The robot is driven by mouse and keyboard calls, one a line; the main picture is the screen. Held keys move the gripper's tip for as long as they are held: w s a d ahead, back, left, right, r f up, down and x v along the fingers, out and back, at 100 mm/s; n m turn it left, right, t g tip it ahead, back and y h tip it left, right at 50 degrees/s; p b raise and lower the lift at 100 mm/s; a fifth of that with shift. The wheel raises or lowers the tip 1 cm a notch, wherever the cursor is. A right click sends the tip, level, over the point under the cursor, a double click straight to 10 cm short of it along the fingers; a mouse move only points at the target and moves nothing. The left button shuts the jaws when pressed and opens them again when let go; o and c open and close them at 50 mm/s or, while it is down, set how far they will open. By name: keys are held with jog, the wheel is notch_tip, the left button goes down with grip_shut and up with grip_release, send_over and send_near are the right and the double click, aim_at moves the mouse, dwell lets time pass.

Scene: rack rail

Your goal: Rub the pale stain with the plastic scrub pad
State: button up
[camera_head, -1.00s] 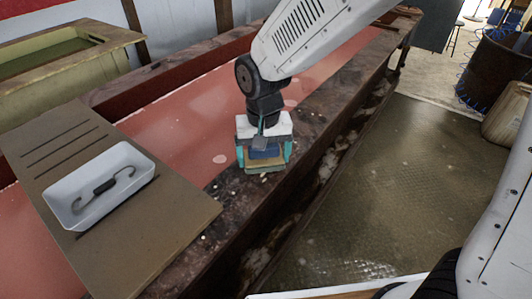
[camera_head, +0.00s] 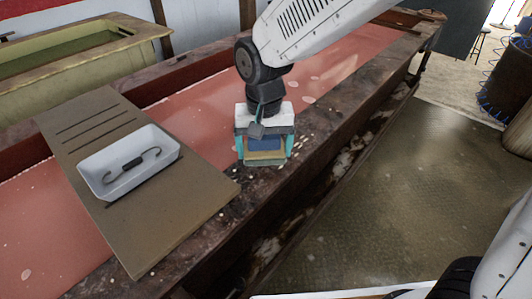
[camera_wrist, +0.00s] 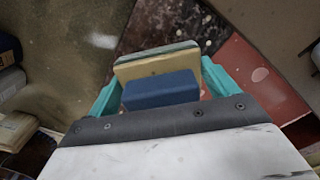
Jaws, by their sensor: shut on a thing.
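My gripper (camera_head: 265,150) has teal fingers shut on the scrub pad (camera_head: 264,144). The pad has a blue block on top, a tan layer and a greenish edge; it also shows between the fingers in the wrist view (camera_wrist: 160,88). The gripper points down over the dark, worn rim of the long red-bottomed trough. I cannot tell whether the pad touches the rim. A pale smudge (camera_wrist: 103,40) shows on the brown-green surface in the wrist view. Pale round spots (camera_wrist: 260,74) also mark the red surface. I cannot tell which mark is the stain.
A brown slotted board (camera_head: 190,215) lies across the trough, left of my gripper. It bears a white tray (camera_head: 112,190) with a dark hooked item (camera_head: 132,163). A yellow-green basin (camera_head: 90,68) stands behind. The patterned floor (camera_head: 400,190) at right is open.

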aim_at(265, 137)
jog(key=shift+d+r, duration=0.1)
jog(key=shift+r, duration=2.3)
